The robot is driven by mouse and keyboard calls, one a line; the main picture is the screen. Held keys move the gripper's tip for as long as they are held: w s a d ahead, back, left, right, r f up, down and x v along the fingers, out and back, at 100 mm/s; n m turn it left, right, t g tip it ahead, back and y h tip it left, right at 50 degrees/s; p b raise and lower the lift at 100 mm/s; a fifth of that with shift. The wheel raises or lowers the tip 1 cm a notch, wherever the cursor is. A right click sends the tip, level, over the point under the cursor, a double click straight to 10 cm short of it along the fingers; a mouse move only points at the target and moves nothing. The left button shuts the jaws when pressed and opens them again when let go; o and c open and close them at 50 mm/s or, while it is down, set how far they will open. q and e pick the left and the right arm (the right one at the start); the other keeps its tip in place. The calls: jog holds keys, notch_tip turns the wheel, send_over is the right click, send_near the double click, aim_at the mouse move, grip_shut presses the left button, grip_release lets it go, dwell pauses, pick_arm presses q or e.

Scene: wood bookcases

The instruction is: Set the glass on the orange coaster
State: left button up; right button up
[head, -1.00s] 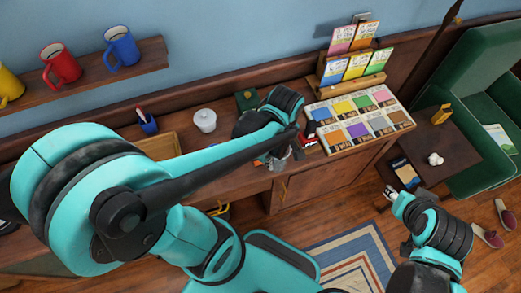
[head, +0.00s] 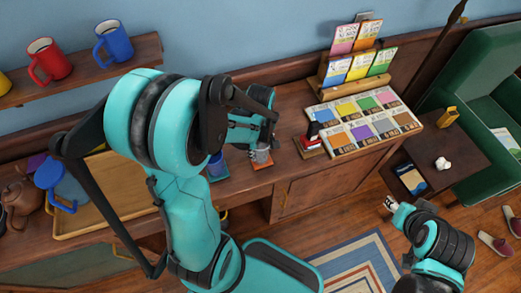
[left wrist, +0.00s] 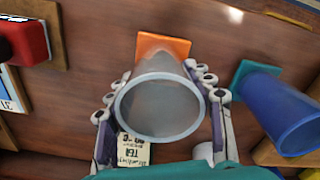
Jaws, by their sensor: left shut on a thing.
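A clear grey glass (left wrist: 160,108) is between the two fingers of my left gripper (left wrist: 163,84) in the left wrist view, its open rim toward the camera. The gripper is shut on it. The orange coaster (left wrist: 172,44) shows just beyond the glass's far end, which overlaps it in the picture. I cannot tell whether the glass touches it. In the head view the glass (head: 261,156) is over the orange coaster (head: 264,165) near the cabinet's front edge. My right gripper (head: 390,203) is low at the right, away from them, too small to judge its jaws.
A small card with writing (left wrist: 132,149) shows by the glass. A red stamp-like object (head: 311,142) and a rack of colour cards (head: 362,123) are to the right. A wooden tray (head: 105,215) is left.

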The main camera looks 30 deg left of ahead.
pick_arm(q)
jog(key=shift+s+r, duration=0.1)
jog(key=o, duration=1.3)
jog(key=shift+r, duration=0.3)
notch_tip(320, 180, up, 12)
jog(key=p, duration=0.5)
jog(key=s+d+r+m+t, duration=0.5)
jog(key=d+r+m+t, duration=0.1)
jog(key=m, duration=0.8)
jog(key=shift+d+m+t, duration=0.3)
jog(key=shift+d+t, duration=0.2)
jog(key=shift+t, duration=0.1)
